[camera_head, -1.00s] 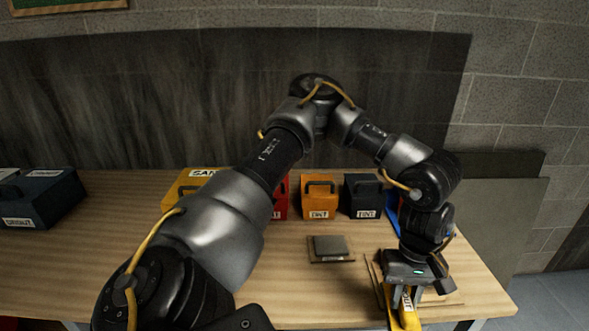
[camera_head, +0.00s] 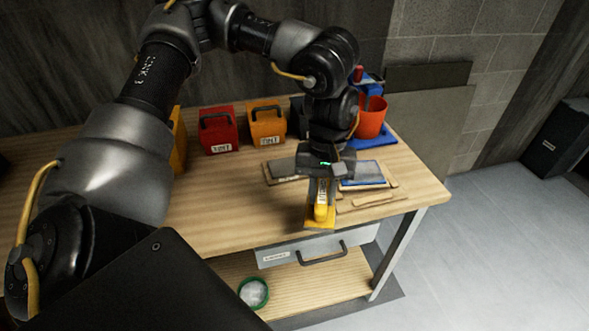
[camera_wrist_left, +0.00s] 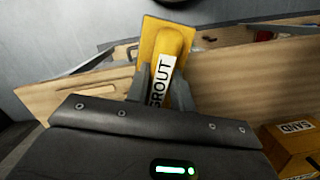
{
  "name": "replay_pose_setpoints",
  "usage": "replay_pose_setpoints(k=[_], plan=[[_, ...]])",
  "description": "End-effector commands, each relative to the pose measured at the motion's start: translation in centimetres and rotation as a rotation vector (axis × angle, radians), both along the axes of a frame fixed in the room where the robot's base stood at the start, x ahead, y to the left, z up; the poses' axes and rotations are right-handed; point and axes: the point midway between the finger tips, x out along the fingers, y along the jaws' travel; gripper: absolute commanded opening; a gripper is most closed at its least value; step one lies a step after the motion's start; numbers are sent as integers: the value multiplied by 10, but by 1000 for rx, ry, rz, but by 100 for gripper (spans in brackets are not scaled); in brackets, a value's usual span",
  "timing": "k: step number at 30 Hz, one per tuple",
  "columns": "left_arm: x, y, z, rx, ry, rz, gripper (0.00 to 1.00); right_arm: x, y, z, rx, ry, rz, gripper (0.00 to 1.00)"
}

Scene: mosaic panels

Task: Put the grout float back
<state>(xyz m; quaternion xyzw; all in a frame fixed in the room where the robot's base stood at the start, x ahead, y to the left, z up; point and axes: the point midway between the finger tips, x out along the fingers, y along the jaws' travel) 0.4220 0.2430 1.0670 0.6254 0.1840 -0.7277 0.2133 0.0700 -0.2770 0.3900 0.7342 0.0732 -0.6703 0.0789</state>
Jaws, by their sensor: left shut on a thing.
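The grout float (camera_head: 320,214) is yellow, with a white GROUT label on its handle. My left gripper (camera_head: 319,192) is shut on the handle, the float hanging below it near the table's front edge in the head view. Whether the float touches the tabletop, I cannot tell. In the left wrist view the float (camera_wrist_left: 172,42) sits between the fingers of my left gripper (camera_wrist_left: 160,90), its label facing the camera. The wooden strips (camera_head: 368,199) lie on the table (camera_head: 235,210) just right of the float. My right gripper is not in view.
A blue-edged panel (camera_head: 362,173) and a grey tile (camera_head: 285,172) lie behind the gripper. Red (camera_head: 218,130) and orange (camera_head: 267,123) boxes stand at the back, with an orange-red bucket (camera_head: 371,117) at back right. A drawer (camera_head: 315,255) is under the front edge.

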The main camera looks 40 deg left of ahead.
Motion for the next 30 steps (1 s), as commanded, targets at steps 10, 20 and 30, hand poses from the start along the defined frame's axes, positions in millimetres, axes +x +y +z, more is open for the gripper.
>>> replay_pose_setpoints(k=[10,20,30], plan=[[18,72,-60,-1,-2,4,0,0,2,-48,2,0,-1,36],[22,87,-71,-2,-1,-1,0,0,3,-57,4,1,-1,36],[23,95,-106,-1,-1,0,0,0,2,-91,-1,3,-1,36]])
